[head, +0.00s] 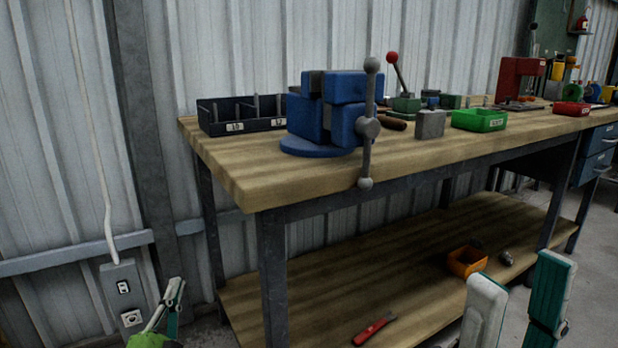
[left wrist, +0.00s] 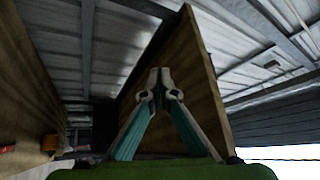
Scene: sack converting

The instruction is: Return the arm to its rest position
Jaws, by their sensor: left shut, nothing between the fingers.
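My left gripper (head: 177,290) is low at the left in the head view, in front of the corrugated wall and left of the workbench's front leg. Its white and teal fingers are shut with nothing between them. In the left wrist view the fingertips (left wrist: 159,80) meet above a green gripper body, with the underside of a wooden top behind them. My right gripper (head: 520,290) shows at the bottom right of the head view, its two fingers apart and empty. The bodies of both arms are mostly out of view.
The workbench (head: 235,178) carries a blue vise (head: 335,115), a black divided bin (head: 240,116) and a green bin (head: 479,120). Its lower shelf (head: 330,285) holds an orange bin (head: 467,262) and a red-handled tool (head: 374,329). A wall socket box (head: 124,295) is beside my left gripper.

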